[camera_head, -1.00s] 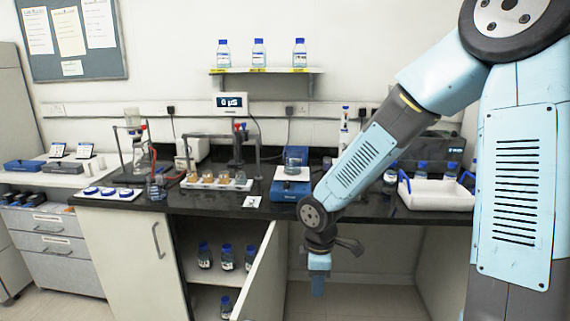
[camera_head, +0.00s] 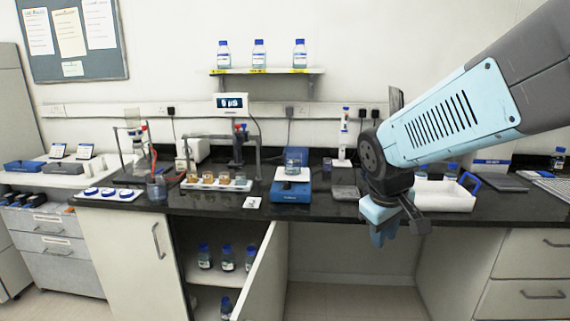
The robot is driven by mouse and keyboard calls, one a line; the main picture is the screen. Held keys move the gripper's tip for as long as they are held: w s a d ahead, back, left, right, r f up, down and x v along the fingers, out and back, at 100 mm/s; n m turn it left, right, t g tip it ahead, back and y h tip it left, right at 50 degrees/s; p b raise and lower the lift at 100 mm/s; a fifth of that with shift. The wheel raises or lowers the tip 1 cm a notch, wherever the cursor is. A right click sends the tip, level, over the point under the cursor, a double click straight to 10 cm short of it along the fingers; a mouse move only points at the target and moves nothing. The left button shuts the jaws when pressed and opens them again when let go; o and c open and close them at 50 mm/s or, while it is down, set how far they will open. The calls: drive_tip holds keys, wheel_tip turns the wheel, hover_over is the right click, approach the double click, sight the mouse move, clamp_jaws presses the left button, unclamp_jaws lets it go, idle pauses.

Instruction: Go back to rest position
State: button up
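My gripper (camera_head: 380,238) hangs at the end of my arm, right of the picture's middle, in front of the bench's front edge. It points down and seems to touch nothing. Its fingertips are small and bunched in this view, so I cannot tell whether they are open or shut. No held thing shows. My arm comes in from the upper right and hides part of the bench behind it.
The black bench (camera_head: 330,206) carries a blue hotplate (camera_head: 290,190) with a beaker, a vial rack (camera_head: 216,184) and a white tray (camera_head: 445,196). A cabinet door (camera_head: 262,272) stands open, with bottles inside. Bottles stand on the wall shelf (camera_head: 265,71).

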drive_tip(key=s+d+r+m+t+y, duration=0.2)
drive_tip(key=s+d+r+m, duration=0.1)
drive_tip(key=s+r+m, duration=0.2)
wheel_tip(320, 180, up, 3)
drive_tip(key=s, duration=0.2)
drive_tip(key=shift+s+d+f, duration=0.2)
drive_tip(key=shift+s+d, duration=0.05)
drive_tip(key=shift+s, duration=0.1)
idle(0.9)
